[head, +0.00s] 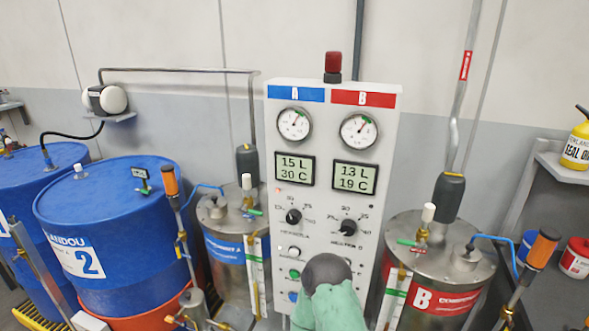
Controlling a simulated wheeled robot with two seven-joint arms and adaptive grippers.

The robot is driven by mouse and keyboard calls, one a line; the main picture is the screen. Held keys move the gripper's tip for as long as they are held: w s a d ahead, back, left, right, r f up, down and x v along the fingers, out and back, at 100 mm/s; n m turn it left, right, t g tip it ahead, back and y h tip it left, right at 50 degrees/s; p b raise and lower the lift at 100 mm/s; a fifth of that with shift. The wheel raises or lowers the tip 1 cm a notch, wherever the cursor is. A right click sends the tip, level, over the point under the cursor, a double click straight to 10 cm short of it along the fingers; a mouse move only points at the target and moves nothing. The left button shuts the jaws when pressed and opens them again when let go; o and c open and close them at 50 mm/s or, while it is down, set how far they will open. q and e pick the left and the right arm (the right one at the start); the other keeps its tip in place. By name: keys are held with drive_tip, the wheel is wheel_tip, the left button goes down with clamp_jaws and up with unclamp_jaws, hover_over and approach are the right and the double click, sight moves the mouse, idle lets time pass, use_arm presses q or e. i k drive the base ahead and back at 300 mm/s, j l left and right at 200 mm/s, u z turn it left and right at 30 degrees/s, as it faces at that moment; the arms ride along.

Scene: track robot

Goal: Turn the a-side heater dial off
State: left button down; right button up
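The a-side heater dial (293,216) is a black knob with a number scale, on the left half of the white control panel (330,205), under the blue A label. Its exact setting is too small to read. The b-side heater dial (348,227) is a similar black knob to its right. Above the dials, the A display (295,169) reads 15 L and 30 C, and the B display (354,177) reads 13 L and 19 C. A green-sleeved part of my arm with a dark rounded end covers the panel's lower middle. No gripper fingers show.
Buttons, including a green one (294,274), sit below the a-side dial. Metal tanks stand left (228,240) and right (440,262) of the panel, with valves and hoses. Blue drums (110,215) stand at left. A shelf (562,170) with a yellow can is at right.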

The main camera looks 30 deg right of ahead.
sight(293, 216)
drive_tip(key=z, duration=1.3)
